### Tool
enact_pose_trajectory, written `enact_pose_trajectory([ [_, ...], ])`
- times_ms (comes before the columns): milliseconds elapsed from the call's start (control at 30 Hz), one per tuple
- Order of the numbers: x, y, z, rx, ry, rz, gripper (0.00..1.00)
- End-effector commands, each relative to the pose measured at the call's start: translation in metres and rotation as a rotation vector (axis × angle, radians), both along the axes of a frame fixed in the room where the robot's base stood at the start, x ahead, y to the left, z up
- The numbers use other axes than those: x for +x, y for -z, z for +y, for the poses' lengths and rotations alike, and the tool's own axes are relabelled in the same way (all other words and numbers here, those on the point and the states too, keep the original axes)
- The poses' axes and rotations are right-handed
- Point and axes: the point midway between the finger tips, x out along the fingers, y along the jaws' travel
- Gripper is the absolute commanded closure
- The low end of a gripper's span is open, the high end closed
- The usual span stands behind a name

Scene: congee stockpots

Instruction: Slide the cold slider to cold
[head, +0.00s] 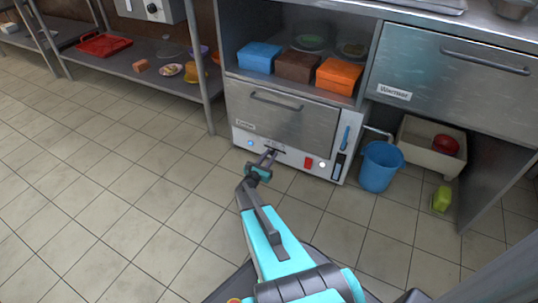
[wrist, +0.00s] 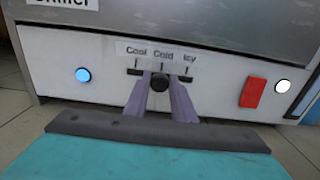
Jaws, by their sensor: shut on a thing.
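The chiller (head: 285,125) is a steel drawer unit with a white control panel (wrist: 60,62) along its lower front. The panel has a slider track with the labels Cool, Cold and Icy (wrist: 162,52) above it. The slider's dark round knob (wrist: 160,82) sits below the Cold label, close to its mark. My gripper (wrist: 161,86) is shut on the knob, with one finger on each side of it. In the head view my gripper (head: 267,156) reaches the panel from the front, and its fingers hide the knob there.
A blue round light (wrist: 82,74) is left of the slider, and a red switch (wrist: 252,93) and a white round light (wrist: 283,86) are right of it. A blue bucket (head: 379,166) stands right of the chiller. The tiled floor at left is clear.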

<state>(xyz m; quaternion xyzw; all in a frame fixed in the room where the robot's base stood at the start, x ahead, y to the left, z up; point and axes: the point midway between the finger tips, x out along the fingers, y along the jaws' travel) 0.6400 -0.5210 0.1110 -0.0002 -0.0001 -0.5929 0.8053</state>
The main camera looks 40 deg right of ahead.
Motion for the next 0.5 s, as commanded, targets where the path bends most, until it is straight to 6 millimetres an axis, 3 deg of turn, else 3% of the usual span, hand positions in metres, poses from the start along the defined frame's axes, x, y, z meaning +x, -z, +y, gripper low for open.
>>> enact_pose_trajectory([
  [333,0.0041,0.0001,0.007,0.001,-0.01,-0.001,1.0],
  [367,0.0045,0.0001,0.0075,0.001,-0.011,-0.001,0.74],
  [433,0.0054,0.0,0.0085,0.0,-0.012,-0.001,0.62],
  [500,0.006,0.0,0.0095,0.0,-0.014,-0.001,0.59],
])
